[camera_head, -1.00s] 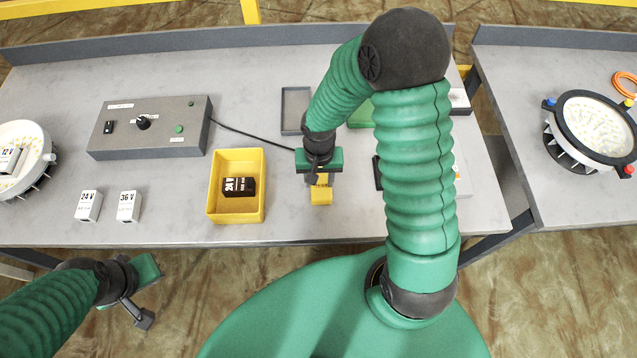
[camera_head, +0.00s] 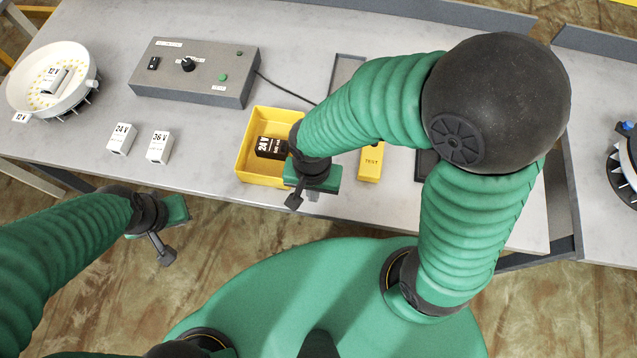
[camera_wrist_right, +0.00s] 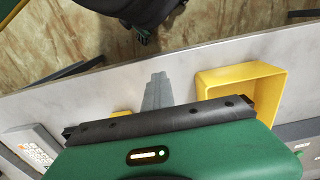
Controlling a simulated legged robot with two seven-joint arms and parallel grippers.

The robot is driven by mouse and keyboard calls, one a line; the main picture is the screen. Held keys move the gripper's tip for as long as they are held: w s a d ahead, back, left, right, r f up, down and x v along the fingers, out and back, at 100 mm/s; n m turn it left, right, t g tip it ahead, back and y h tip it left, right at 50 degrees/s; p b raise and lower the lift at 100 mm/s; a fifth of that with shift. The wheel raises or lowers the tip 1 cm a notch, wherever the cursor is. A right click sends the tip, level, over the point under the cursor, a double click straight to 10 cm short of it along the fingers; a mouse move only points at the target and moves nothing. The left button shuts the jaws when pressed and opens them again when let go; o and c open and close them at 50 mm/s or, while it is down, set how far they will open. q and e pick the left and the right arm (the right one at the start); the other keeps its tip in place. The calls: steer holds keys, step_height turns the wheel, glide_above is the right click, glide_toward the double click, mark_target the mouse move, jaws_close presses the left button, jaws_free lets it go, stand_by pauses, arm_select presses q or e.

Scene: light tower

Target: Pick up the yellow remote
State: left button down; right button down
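The yellow remote (camera_head: 371,163), marked TEST, lies on the grey table right of the yellow bin, its upper part hidden behind my right arm. A yellow piece that looks like it shows past the housing in the right wrist view (camera_wrist_right: 121,113). My right gripper (camera_head: 314,195) is left of and nearer than the remote, by the bin's front right corner, apart from the remote. Its grey fingers show in the wrist view (camera_wrist_right: 157,92) with nothing visible held; their gap is unclear. My left gripper (camera_head: 172,215) is off the table's front edge, its fingers hidden.
The yellow bin (camera_head: 246,164) holds a black 24 V block (camera_head: 271,147). White 24 V (camera_head: 122,138) and 36 V (camera_head: 160,147) blocks stand left. A grey control box (camera_head: 195,71) and a white round lamp (camera_head: 50,80) are farther back. A second table (camera_head: 597,90) stands right.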

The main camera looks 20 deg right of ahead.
steer(key=c, duration=2.2)
jaws_free()
steer(key=shift+s+d, duration=0.1)
steer(key=shift+d, duration=0.1)
steer(key=c, duration=1.9)
jaws_free()
steer(key=shift+c, duration=0.2)
steer(key=o, duration=1)
steer(key=shift+a, duration=0.55)
steer(key=o, duration=0.5)
steer(key=shift+d, duration=0.2)
steer(key=shift+c, duration=0.2)
steer(key=shift+o, duration=0.2)
steer(key=shift+d, duration=0.15)
steer(key=shift+r, duration=0.1)
